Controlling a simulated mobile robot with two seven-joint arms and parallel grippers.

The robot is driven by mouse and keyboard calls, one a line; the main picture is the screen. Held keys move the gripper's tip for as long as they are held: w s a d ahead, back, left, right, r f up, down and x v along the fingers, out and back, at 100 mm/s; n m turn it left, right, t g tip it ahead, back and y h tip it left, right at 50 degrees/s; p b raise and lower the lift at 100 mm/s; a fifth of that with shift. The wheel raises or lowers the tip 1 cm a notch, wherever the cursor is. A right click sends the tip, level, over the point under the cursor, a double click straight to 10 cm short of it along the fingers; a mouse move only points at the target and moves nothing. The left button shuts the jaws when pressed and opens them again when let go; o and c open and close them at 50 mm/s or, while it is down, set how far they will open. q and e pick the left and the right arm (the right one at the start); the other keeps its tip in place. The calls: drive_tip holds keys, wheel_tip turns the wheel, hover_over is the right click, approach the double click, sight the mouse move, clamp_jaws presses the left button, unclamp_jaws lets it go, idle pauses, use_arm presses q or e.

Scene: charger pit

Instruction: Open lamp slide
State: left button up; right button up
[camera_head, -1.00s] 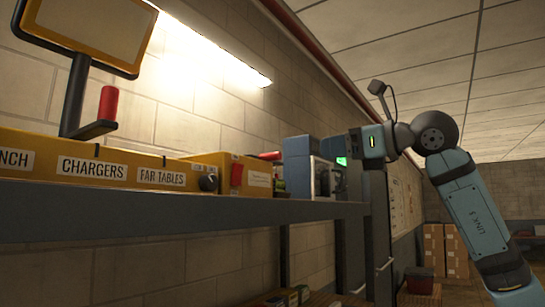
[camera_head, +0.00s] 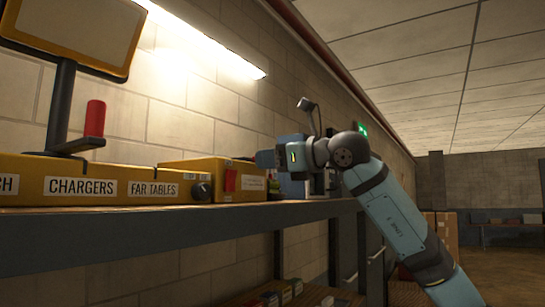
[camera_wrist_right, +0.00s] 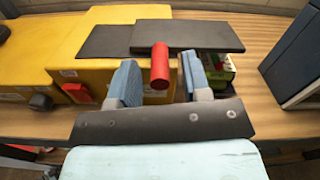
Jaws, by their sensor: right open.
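A red cylindrical handle (camera_wrist_right: 160,65) stands by the dark flat plates (camera_wrist_right: 188,37) beside a yellow box (camera_wrist_right: 85,60), in the right wrist view. I take these plates and handle to be the lamp slide. My right gripper (camera_wrist_right: 160,82) is open, its blue fingers on either side of the handle with gaps visible. In the head view the right gripper (camera_head: 266,159) is at the right end of the yellow box (camera_head: 210,170), over the shelf, and hides most of the handle there. My left gripper is not in view.
The shelf (camera_head: 180,222) carries a yellow panel labelled CHARGERS and FAR TABLES, with a black knob (camera_head: 201,191). A red-handled lever (camera_head: 95,118) rises at left. Small green and red items (camera_wrist_right: 218,68) lie right of the fingers. A dark box (camera_wrist_right: 295,65) stands farther right.

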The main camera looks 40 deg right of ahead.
clamp_jaws()
drive_tip(key=s+a, duration=0.1)
drive_tip(key=a, duration=0.1)
drive_tip(key=a+b, duration=0.1)
drive_tip(key=a, duration=0.1)
drive_tip(key=s+a+b, duration=0.1)
drive_tip(key=a, duration=0.1)
drive_tip(key=shift+s, duration=0.35)
drive_tip(key=shift+w+d, duration=0.1)
drive_tip(key=shift+c, duration=0.4)
unclamp_jaws()
drive_tip(key=shift+o, duration=0.4)
